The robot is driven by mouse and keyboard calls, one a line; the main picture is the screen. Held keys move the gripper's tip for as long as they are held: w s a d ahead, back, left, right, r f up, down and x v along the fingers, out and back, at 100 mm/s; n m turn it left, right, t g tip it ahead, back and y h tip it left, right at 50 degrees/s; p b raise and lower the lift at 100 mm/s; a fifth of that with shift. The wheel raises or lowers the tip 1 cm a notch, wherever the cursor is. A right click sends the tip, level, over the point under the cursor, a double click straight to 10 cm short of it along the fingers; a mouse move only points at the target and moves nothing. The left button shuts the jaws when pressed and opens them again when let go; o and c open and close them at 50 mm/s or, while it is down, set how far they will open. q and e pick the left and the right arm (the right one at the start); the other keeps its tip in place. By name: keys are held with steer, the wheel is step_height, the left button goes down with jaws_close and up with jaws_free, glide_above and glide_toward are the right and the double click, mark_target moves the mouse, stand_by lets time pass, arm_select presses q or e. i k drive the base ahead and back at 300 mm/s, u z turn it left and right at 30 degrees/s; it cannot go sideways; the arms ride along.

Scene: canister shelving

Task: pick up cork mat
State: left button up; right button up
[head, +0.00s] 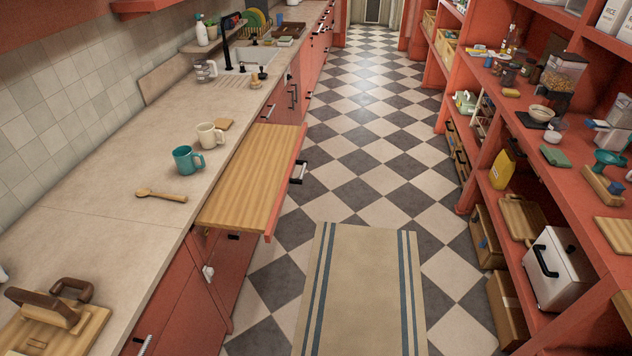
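A small tan square that looks like the cork mat (224,124) lies flat on the left counter. It is just behind and to the right of a cream mug (210,136), and the mug hides part of its near left edge or stands close to it; I cannot tell if they touch. A teal mug (187,160) stands nearer to me. Neither of my grippers shows in the head view.
A wooden pull-out board (252,180) juts from the counter over the aisle. A wooden spoon (162,195) lies on the counter (105,187). A striped rug (362,290) covers the near floor. Crowded red shelves (560,185) line the right side. The checkered aisle between is clear.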

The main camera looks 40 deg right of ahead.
mark_target(223, 124)
steer(key=u, duration=1.15)
steer(key=k, duration=0.1)
steer(key=z, duration=2.1)
steer(key=i, duration=0.6)
steer(key=z, duration=0.05)
